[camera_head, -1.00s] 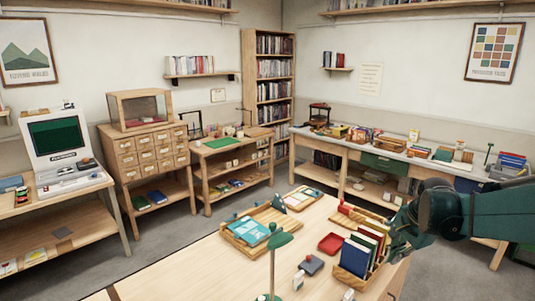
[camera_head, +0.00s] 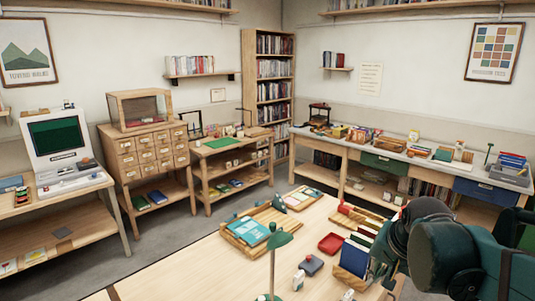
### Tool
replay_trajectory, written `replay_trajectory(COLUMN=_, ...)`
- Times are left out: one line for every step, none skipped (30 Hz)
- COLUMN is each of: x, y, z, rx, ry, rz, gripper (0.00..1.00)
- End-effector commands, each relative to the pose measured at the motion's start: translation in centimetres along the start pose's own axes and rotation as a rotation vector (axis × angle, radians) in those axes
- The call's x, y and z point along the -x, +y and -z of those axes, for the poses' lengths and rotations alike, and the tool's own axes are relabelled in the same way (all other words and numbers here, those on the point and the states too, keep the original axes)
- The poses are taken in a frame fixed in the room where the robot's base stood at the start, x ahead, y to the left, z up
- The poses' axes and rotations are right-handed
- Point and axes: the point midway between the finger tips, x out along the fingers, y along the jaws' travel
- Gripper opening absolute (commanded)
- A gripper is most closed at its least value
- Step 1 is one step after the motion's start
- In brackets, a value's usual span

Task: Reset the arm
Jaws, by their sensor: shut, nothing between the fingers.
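My dark green arm reaches in from the right edge over the near table. My gripper (camera_head: 382,270) points down and is shut and empty, beside the right end of a wooden rack of books (camera_head: 353,258). My arm hides part of the rack and the table's right side. I cannot tell whether the fingers touch the rack.
A long bench (camera_head: 400,156) with several items stands behind.

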Motion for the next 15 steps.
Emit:
replay_trajectory(x=0.4, y=-0.1, z=-0.9, rx=0.032, ry=0.007, rz=0.004, gripper=0.0)
replay_trajectory(x=0.7, y=-0.1, z=-1.4, rx=0.051, ry=0.011, rz=0.006, gripper=0.0)
replay_trajectory(x=0.9, y=-0.1, z=-2.0, rx=0.077, ry=0.017, rz=0.01, gripper=0.0)
replay_trajectory(x=1.1, y=-0.1, z=-2.4, rx=0.096, ry=0.022, rz=0.012, gripper=0.0)
replay_trajectory(x=1.3, y=-0.2, z=-2.9, rx=0.116, ry=0.027, rz=0.015, gripper=0.0)
replay_trajectory(x=1.5, y=-0.2, z=-3.4, rx=0.141, ry=0.034, rz=0.018, gripper=0.0)
replay_trajectory(x=1.7, y=-0.2, z=-3.9, rx=0.16, ry=0.038, rz=0.02, gripper=0.0)
replay_trajectory(x=1.9, y=-0.2, z=-4.3, rx=0.179, ry=0.042, rz=0.023, gripper=0.0)
replay_trajectory(x=2.1, y=-0.2, z=-4.9, rx=0.206, ry=0.049, rz=0.026, gripper=0.0)
replay_trajectory(x=2.3, y=-0.2, z=-5.3, rx=0.224, ry=0.054, rz=0.028, gripper=0.0)
replay_trajectory(x=2.4, y=-0.2, z=-5.7, rx=0.244, ry=0.06, rz=0.03, gripper=0.0)
replay_trajectory(x=2.6, y=-0.1, z=-6.3, rx=0.269, ry=0.066, rz=0.033, gripper=0.0)
replay_trajectory(x=2.8, y=-0.1, z=-6.7, rx=0.289, ry=0.071, rz=0.034, gripper=0.0)
replay_trajectory(x=2.9, y=0.0, z=-7.2, rx=0.308, ry=0.076, rz=0.036, gripper=0.0)
replay_trajectory(x=3.0, y=0.0, z=-7.7, rx=0.334, ry=0.083, rz=0.039, gripper=0.0)
